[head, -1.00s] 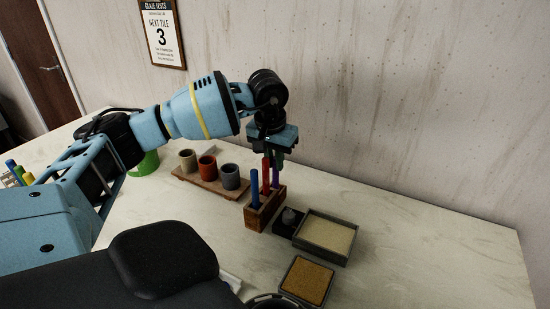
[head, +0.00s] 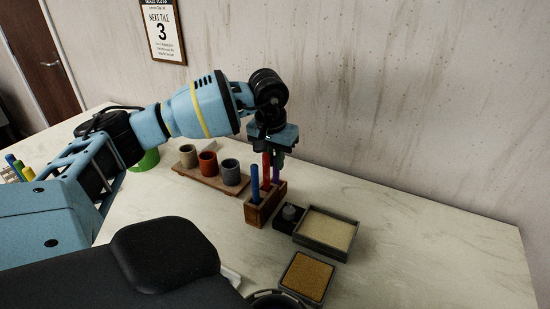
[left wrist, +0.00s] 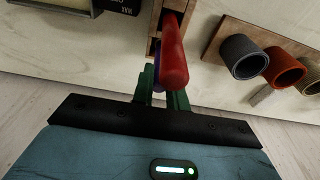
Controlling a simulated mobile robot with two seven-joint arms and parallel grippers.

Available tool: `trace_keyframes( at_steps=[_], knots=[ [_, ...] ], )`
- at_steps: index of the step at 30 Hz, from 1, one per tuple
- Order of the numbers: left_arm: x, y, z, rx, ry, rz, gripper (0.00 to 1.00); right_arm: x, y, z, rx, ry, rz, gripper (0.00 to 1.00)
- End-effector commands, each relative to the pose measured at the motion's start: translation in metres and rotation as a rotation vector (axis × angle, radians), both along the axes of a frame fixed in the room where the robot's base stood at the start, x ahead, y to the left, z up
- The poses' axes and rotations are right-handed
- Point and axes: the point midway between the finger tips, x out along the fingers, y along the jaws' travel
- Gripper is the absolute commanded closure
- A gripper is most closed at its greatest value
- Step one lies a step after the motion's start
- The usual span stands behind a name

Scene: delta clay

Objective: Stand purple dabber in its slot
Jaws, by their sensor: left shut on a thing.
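The purple dabber (head: 276,172) is upright at the back end of a small wooden rack (head: 262,214). My left gripper (head: 277,156) is shut on its upper part from above. In the left wrist view the purple dabber (left wrist: 156,72) shows between the green fingers (left wrist: 160,98), partly hidden by a red dabber (left wrist: 173,55). Its lower end meets the rack; I cannot tell how deep it sits in the slot. The red dabber (head: 266,170) and a blue dabber (head: 254,182) stand in the rack's other slots. My right gripper is not in view.
A wooden board with three cups (head: 230,170) stands left of the rack. A small dark block (head: 289,218), a tray with a pale pad (head: 325,233) and a brown pad (head: 307,277) lie to its right. The table's right side is clear.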

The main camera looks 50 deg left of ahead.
Motion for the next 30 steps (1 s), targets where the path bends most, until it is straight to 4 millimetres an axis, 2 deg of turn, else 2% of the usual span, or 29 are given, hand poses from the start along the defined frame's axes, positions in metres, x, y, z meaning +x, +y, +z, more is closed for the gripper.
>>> trace_keyframes(
  at_steps=[10, 11, 15, 17, 25, 30],
  knots=[
    [0.0003, 0.0000, -0.0009, 0.000, -0.001, 0.000, 1.00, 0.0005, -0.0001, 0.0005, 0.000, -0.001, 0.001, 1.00],
    [0.0003, 0.0000, -0.0009, 0.000, -0.001, 0.000, 0.84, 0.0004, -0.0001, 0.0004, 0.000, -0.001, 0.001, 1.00],
    [0.0002, -0.0001, -0.0009, 0.000, 0.000, 0.000, 0.66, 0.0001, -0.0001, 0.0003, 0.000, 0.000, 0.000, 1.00],
    [0.0002, -0.0001, -0.0010, 0.000, 0.000, 0.000, 0.60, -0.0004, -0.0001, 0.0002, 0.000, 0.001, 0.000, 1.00],
    [0.0003, -0.0002, -0.0005, 0.000, 0.000, 0.000, 0.60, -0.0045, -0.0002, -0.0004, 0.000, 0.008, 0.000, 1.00],
    [0.0003, -0.0001, 0.0071, 0.000, -0.002, 0.000, 0.60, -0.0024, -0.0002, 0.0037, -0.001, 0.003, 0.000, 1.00]
  ],
)
